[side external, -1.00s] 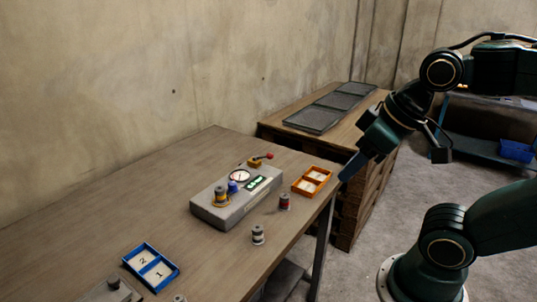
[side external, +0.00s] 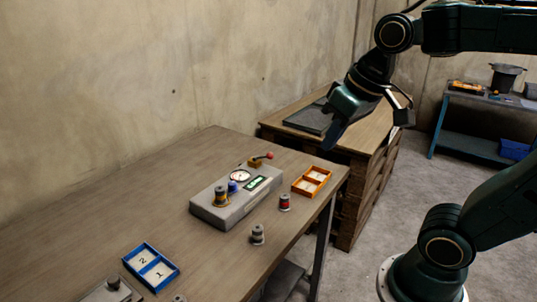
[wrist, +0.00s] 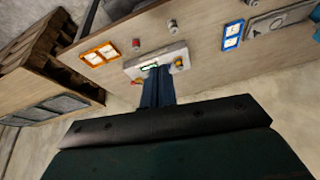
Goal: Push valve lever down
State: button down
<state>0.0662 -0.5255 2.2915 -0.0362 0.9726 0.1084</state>
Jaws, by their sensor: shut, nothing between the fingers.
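The valve lever (side external: 264,156) has a red knob and a brass-coloured body, at the back end of a grey box (side external: 236,205) on the wooden table. Its arm sticks out toward the right in the side view. My gripper (side external: 329,145) is shut and empty, in the air to the right of the lever and apart from it. In the wrist view my closed fingers (wrist: 157,72) overlap part of the grey box, and the lever is mostly hard to make out.
The box carries a gauge (side external: 240,175), a blue knob, a green display and a yellow spool. An orange two-part tray (side external: 312,181), a red spool (side external: 284,202) and a grey spool (side external: 258,235) stand nearby. A blue tray (side external: 151,268) is at the front left. A pallet stack stands behind.

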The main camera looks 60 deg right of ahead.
jog(key=w+d+m+g, duration=0.1)
jog(key=w+d+m, duration=0.15)
jog(key=w, duration=0.55)
jog(key=w+d+m+g, duration=0.2)
jog(key=w+d, duration=0.2)
jog(key=w, duration=0.4)
jog(key=w+d+f+m+g+y, duration=0.1)
jog(key=w+d+f+m, duration=0.3)
jog(key=w+d+f, duration=0.7)
jog(key=shift+w+d+g, duration=0.3)
jog(key=shift+d+g, duration=0.4)
jog(key=shift+d, duration=0.4)
jog(key=shift+f, duration=0.2)
jog(key=shift+s+a+f, duration=0.15)
jog(key=shift+f, duration=1.55)
jog(key=shift+s+a+f, duration=0.1)
jog(key=shift+a+f, duration=0.05)
jog(key=shift+f, duration=1.5)
